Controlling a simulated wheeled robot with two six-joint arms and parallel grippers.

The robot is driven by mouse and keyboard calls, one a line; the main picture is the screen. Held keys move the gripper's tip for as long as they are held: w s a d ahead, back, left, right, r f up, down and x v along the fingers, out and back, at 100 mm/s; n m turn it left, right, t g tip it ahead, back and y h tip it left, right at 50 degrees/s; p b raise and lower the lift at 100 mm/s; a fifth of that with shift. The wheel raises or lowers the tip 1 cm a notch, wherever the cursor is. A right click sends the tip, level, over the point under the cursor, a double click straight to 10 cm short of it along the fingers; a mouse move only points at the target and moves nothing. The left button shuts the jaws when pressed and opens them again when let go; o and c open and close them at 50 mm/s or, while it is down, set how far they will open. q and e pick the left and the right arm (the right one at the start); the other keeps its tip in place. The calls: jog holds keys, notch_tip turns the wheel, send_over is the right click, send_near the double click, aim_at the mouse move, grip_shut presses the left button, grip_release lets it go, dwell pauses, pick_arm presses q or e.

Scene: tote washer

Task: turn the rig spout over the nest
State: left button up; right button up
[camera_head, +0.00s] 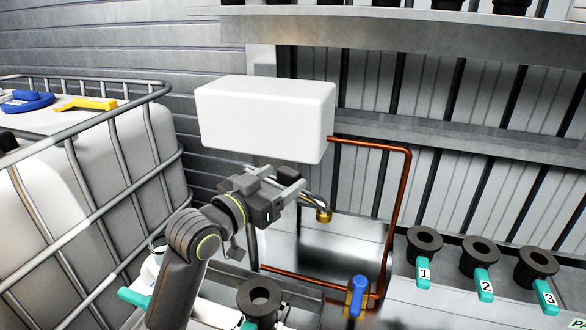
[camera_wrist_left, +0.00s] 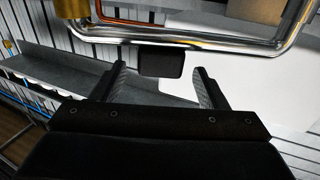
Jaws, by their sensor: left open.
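The rig spout is a bent chrome tube (camera_head: 312,197) with a brass tip (camera_head: 323,214), below the white box in the head view. In the left wrist view the chrome tube (camera_wrist_left: 236,48) crosses the top, beyond the fingertips. My left gripper (camera_head: 278,179) is open beside the spout, also seen in the wrist view (camera_wrist_left: 160,70). A dark block (camera_wrist_left: 160,61) lies between its fingertips; I cannot tell if they touch it. The gripper partly hides the spout. I cannot tell which thing is the nest. My right gripper is not in view.
A white box (camera_head: 265,115) hangs above the gripper. A copper pipe (camera_head: 398,215) runs down on the right to a blue-handled valve (camera_head: 357,295). A caged white tank (camera_head: 90,185) stands left. Numbered black holders (camera_head: 424,243) line the right; another black ring (camera_head: 260,299) is in front.

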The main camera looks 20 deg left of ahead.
aim_at(284, 176)
pick_arm(q)
jog(key=x, duration=0.3)
jog(key=shift+w+d+p, duration=0.15)
jog(key=shift+w+p, duration=0.2)
jog(key=shift+w+d, duration=0.2)
jog(key=shift+w, duration=0.25)
jog(key=shift+c, duration=0.5)
